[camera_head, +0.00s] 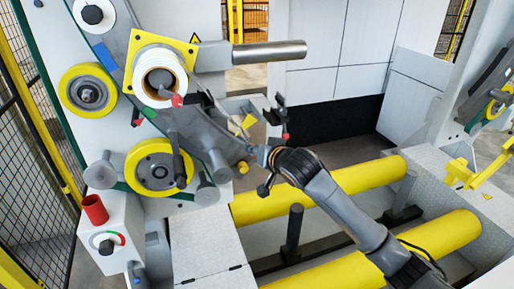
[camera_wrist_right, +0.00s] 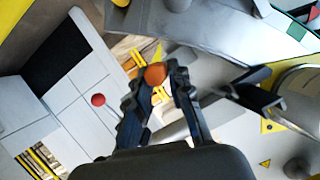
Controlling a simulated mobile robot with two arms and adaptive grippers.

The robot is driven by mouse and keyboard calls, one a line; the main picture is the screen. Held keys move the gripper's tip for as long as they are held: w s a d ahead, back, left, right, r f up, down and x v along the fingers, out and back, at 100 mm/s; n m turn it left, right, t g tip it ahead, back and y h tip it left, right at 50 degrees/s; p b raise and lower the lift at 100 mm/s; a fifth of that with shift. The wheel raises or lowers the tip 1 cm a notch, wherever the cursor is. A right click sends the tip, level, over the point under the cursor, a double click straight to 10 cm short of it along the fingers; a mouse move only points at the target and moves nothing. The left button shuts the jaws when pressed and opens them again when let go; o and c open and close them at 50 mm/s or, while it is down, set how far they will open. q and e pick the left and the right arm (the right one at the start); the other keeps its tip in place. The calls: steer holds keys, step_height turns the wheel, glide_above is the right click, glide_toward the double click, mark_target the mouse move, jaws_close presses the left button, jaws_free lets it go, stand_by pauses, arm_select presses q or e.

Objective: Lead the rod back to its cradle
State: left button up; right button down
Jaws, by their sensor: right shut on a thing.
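My right gripper (camera_head: 255,159) reaches in front of the lower end of the curved grey plate. In the right wrist view its two dark fingers (camera_wrist_right: 156,88) are closed around an orange-red knob (camera_wrist_right: 154,74). The rod behind this knob is mostly hidden by the fingers, and I cannot make out its full length. A dark bracket (camera_head: 275,113) with a red tip stands above my gripper in the head view. A red ball (camera_wrist_right: 98,99) shows apart from the fingers in the wrist view. I cannot tell which part is the cradle. My left gripper is not in view.
A white roll (camera_head: 160,80) sits on a yellow square plate, with a thick steel cylinder (camera_head: 268,53) to its right. Yellow wheels (camera_head: 152,168) flank the curved plate. Yellow rollers (camera_head: 355,178) lie below my right arm. A control box (camera_head: 108,240) stands at lower left.

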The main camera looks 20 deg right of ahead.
steer(key=a+f+b, duration=0.3)
steer(key=f+b, duration=0.1)
steer(key=f, duration=0.6)
steer(key=shift+w+a+b, duration=0.15)
steer(key=shift+a+b, duration=0.2)
steer(key=shift+b, duration=0.05)
steer(key=shift+p, duration=0.4)
stand_by(0.5)
steer(key=shift+f, duration=0.15)
steer(key=a+f+b, duration=0.1)
steer(key=a+f, duration=0.1)
steer(key=f, duration=0.1)
steer(key=f+b, duration=0.1)
steer(key=shift+w+a+f+b, duration=0.1)
steer(key=shift+a+f+b, duration=0.2)
steer(key=shift+a, duration=0.1)
stand_by(0.3)
steer(key=shift+r, duration=0.1)
steer(key=shift+p, duration=0.35)
stand_by(0.4)
